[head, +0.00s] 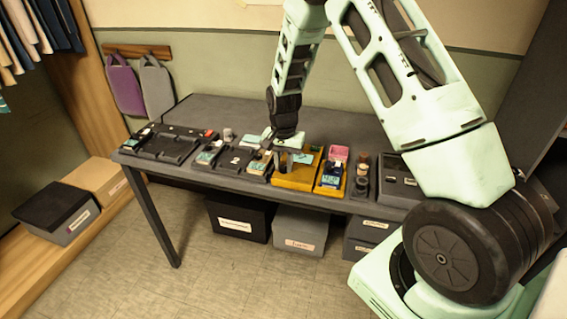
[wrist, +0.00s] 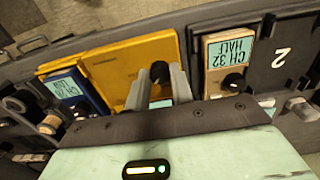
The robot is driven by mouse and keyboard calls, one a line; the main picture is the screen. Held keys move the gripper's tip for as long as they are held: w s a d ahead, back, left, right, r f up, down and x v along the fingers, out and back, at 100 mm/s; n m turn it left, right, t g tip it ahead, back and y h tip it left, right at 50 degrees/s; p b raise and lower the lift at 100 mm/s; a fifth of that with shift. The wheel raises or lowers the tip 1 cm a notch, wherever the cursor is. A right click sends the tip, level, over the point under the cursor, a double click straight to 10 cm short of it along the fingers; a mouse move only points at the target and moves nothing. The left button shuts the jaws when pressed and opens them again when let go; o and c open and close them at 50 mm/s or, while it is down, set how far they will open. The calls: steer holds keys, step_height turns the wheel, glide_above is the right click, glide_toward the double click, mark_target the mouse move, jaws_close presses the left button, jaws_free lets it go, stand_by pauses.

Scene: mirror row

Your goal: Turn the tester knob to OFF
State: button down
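A yellow unit (head: 284,183) lies among several devices on the grey table; I take it for the tester. In the wrist view its yellow face (wrist: 115,72) fills the middle, with a black knob (wrist: 160,73). My gripper (wrist: 160,70) reaches over the yellow unit, its two grey fingers apart with the knob between their tips. I cannot tell whether the fingertips touch the knob. A teal patch, partly hidden by the fingers, shows on the unit. In the head view my gripper (head: 286,158) hides the knob. I cannot read the knob's setting.
A blue device (wrist: 92,92) sits on the other. A dark tray marked 2 (wrist: 285,55) lies beyond. The table's back half (head: 230,107) is clear.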

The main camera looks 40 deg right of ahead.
mark_target(283, 166)
steer(key=n, duration=0.4)
steer(key=shift+n, duration=0.4)
steer(key=shift+n+p, duration=0.35)
steer(key=shift+n, duration=1.75)
steer(key=c, duration=1.2)
jaws_free()
steer(key=shift+r, duration=0.1)
step_height(283, 166, up, 17)
steer(key=b, duration=0.1)
steer(key=shift+r, duration=0.15)
